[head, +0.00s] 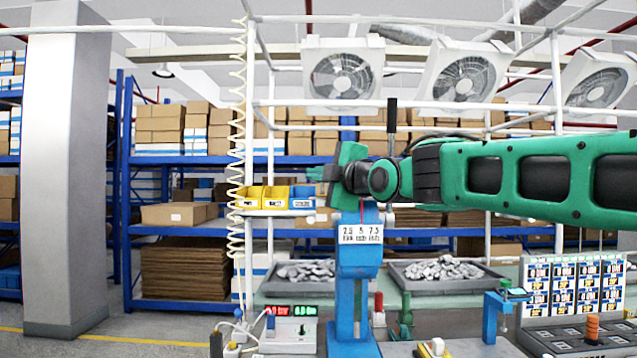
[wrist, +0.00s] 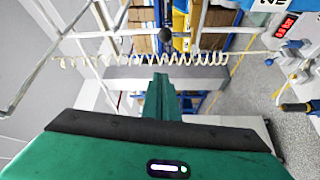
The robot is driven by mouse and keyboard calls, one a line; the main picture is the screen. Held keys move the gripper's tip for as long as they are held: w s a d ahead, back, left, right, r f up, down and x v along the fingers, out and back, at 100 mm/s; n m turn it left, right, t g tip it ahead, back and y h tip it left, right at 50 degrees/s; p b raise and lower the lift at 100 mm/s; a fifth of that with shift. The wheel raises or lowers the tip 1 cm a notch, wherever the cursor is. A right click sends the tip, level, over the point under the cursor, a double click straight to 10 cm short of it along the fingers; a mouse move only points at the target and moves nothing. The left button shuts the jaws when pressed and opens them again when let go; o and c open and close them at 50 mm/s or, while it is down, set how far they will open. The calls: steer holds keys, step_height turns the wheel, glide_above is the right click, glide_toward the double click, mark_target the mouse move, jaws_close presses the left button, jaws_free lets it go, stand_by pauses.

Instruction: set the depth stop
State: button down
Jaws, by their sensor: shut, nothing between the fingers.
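A blue press (head: 357,258) stands upright on the bench in the head view, with a white label (head: 360,234) reading 2.5, 5 and 7.5. I cannot make out a separate depth stop; the press top is partly hidden behind my gripper and arm. My gripper (head: 322,173) is above the label, pointing left. In the wrist view my gripper (wrist: 161,98) shows its green fingers together, with nothing between them. A dark rod with a round knob (wrist: 166,34) shows beyond the fingertips; I cannot tell what it belongs to.
Yellow and blue bins (head: 263,197) and a coiled cream hose (head: 238,150) are left of my gripper. A gauge box with a red display (head: 290,330) stands left of the press. Trays of metal parts (head: 443,270) lie behind, and a smaller blue fixture (head: 492,318) stands right.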

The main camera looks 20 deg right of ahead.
steer(key=f+x, duration=0.1)
steer(key=x, duration=0.7)
steer(key=shift+s+d, duration=0.2)
steer(key=shift+d, duration=0.5)
steer(key=shift+s+d, duration=0.2)
steer(key=shift+d, duration=0.45)
steer(key=shift+s+d, duration=0.2)
steer(key=shift+d, duration=0.5)
